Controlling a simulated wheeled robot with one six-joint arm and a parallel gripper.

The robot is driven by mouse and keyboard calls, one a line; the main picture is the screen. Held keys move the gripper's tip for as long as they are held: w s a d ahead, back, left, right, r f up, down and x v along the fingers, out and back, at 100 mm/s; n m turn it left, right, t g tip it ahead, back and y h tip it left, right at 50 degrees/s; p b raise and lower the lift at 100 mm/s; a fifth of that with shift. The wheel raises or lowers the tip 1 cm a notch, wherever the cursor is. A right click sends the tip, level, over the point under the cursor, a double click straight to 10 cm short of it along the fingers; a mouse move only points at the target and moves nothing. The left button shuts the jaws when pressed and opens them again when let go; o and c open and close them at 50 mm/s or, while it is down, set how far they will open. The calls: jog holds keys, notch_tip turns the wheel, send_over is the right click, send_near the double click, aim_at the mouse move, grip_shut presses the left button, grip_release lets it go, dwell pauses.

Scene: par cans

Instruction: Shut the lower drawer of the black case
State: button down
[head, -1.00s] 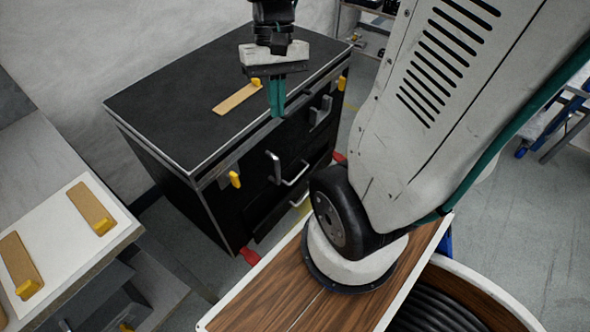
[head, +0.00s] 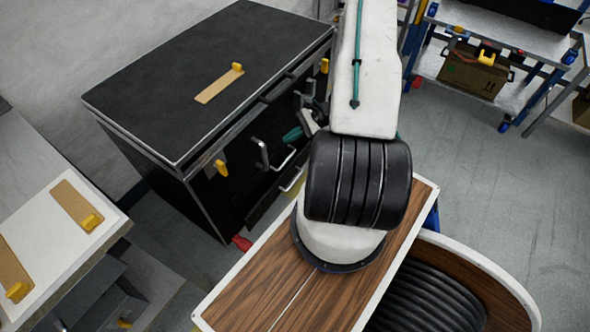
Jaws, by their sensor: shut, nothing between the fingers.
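The black case (head: 200,85) stands at the upper left of the head view, its front facing lower right. Silver bar handles (head: 285,158) show on its front. Low on that front, the lower drawer (head: 262,207) seems to stand out a little; how far is hard to tell. My gripper (head: 292,134) is at the case's front, above the lower drawer. Its teal fingers are shut and empty. My arm hides much of the gripper and the right part of the front, so I cannot tell whether the fingers touch anything.
A tan strip with a yellow block (head: 218,84) lies on the case top. A grey bench with a white board (head: 105,208) is at left. A blue-framed cart (head: 500,60) stands at upper right. Grey floor is clear at right.

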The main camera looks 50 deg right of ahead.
jog(key=s+d+f+m+t+h, duration=0.1)
jog(key=s+d+f+m+h, duration=0.15)
jog(key=f, duration=0.55)
jog(key=s+d+f+m+t+h, duration=0.15)
jog(key=f+m, duration=0.25)
jog(key=f, duration=0.4)
jog(key=s+d+f+m+t+h, duration=0.1)
jog(key=s+f+m+h, duration=0.15)
jog(key=f, duration=0.55)
jog(key=m+h, duration=0.3)
send_near(290, 169)
notch_tip(290, 169, down, 3)
jog(key=w, duration=0.3)
jog(key=shift+w+f+g+y, duration=0.2)
jog(key=shift+w+g+y, duration=0.05)
jog(key=shift+w+g, duration=0.1)
jog(key=shift+w, duration=0.55)
